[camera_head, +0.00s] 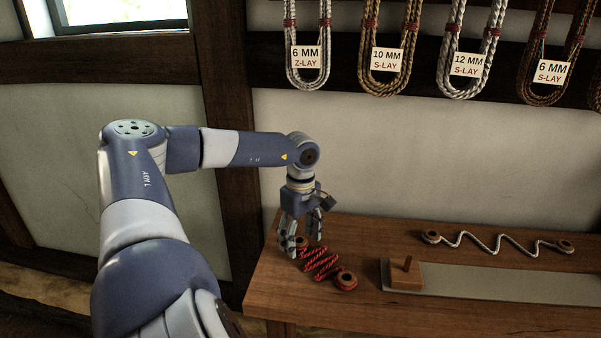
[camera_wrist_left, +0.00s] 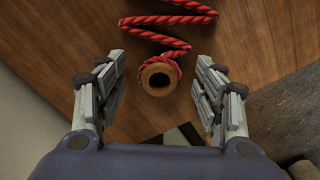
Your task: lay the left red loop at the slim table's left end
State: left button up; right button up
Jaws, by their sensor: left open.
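A red rope (camera_head: 321,263) lies in a zigzag on the left end of the wooden table (camera_head: 304,292), with a round wooden end piece at each end. The near right end piece (camera_head: 346,280) shows clear of my gripper; the far left end piece (camera_head: 302,242) is partly behind my fingers. My left gripper (camera_head: 301,238) points down over the table's left end. In the left wrist view the red rope (camera_wrist_left: 172,35) loops around a wooden ring (camera_wrist_left: 158,78), which sits between the open fingers (camera_wrist_left: 157,97), apart from both. My right gripper is not in view.
A white zigzag rope (camera_head: 497,242) with wooden ends lies at the table's back right. A grey strip (camera_head: 490,283) with a wooden block and peg (camera_head: 405,273) lies in front of it. Labelled rope coils (camera_head: 307,50) hang on the wall behind. The table's front is clear.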

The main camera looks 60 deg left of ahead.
pick_arm(q)
notch_tip(320, 180, up, 8)
dwell(0.5)
jog(key=shift+f, duration=0.15)
